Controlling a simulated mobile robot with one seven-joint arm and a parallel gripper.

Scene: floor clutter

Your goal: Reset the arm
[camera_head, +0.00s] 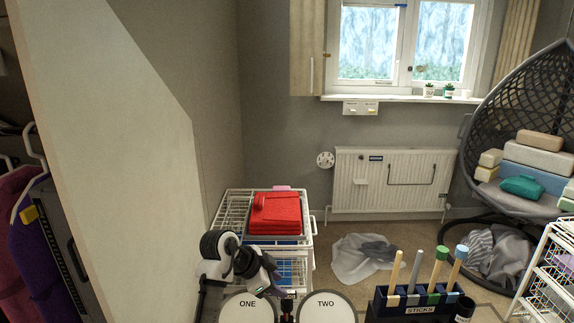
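My arm (247,265), with white and black links, is folded low at the bottom centre, in front of a white wire rack. Its dark end, my gripper (286,308), points down between two round white lids marked ONE (247,304) and TWO (326,304). The fingertips are too small and cut off by the bottom edge to show whether they are open. I see no object held.
A dark STICKS holder (420,308) with several upright sticks stands at the bottom right. A hanging chair (520,100) stands right; a pale panel (110,150) rises left.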

